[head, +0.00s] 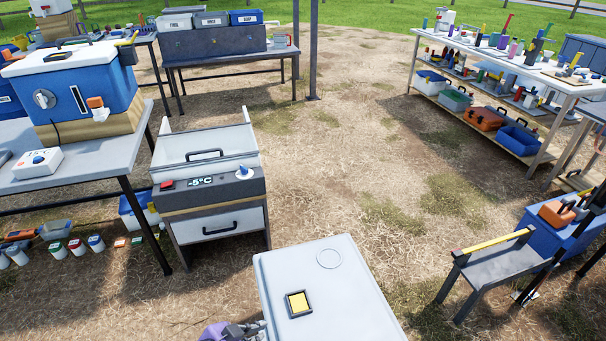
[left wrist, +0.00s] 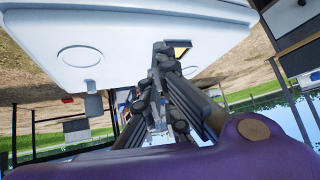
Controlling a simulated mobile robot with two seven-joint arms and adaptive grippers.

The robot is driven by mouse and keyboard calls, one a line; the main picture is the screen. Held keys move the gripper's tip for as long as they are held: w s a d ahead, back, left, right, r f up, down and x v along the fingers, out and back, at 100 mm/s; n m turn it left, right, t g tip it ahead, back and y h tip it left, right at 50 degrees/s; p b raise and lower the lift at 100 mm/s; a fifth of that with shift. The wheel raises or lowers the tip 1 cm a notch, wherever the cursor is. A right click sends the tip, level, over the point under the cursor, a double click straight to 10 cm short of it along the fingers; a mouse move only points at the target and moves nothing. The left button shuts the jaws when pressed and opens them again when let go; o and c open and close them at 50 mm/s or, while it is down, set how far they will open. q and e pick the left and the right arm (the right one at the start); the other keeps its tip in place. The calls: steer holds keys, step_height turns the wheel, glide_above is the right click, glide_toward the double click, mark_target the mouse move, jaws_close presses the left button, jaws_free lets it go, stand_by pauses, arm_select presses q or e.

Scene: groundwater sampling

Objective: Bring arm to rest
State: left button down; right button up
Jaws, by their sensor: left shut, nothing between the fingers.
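My left gripper (head: 240,331) shows only in part at the bottom edge of the head view, as a purple and dark shape. It is low, beside the left edge of a pale flat top that may be part of my own base. In the left wrist view the dark fingers of the left gripper (left wrist: 163,52) are together, with nothing visible held between them. The purple wrist housing fills the bottom of that view. My right gripper is in neither view.
A chest unit reading -5°C (head: 220,190) stands ahead to the left. A grey table (head: 85,172) carries a blue cooler (head: 75,90). A stocked shelf rack (head: 545,85) stands back right, and a low grey bench (head: 500,265) nearer right. Straw ground between is clear.

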arm_select(q)
steer(key=s+a+f+n+y, duration=0.1)
steer(key=s+a+n+y, duration=0.25)
steer(key=s, duration=1.25)
steer(key=s+a+f+n+y, duration=0.15)
steer(key=s+a+n, duration=0.3)
steer(key=s, duration=1.25)
steer(key=w+r+t+p, duration=0.1)
steer(key=w+r+p, duration=0.1)
steer(key=r+p, duration=0.6)
steer(key=w+r+n+p, duration=0.1)
steer(key=w+r+p, duration=0.1)
steer(key=r+p, duration=0.6)
steer(key=shift+w+d+r+t+p, duration=0.25)
steer(key=shift+w+r+t+p, duration=0.1)
steer(key=shift+r+t+p, duration=0.1)
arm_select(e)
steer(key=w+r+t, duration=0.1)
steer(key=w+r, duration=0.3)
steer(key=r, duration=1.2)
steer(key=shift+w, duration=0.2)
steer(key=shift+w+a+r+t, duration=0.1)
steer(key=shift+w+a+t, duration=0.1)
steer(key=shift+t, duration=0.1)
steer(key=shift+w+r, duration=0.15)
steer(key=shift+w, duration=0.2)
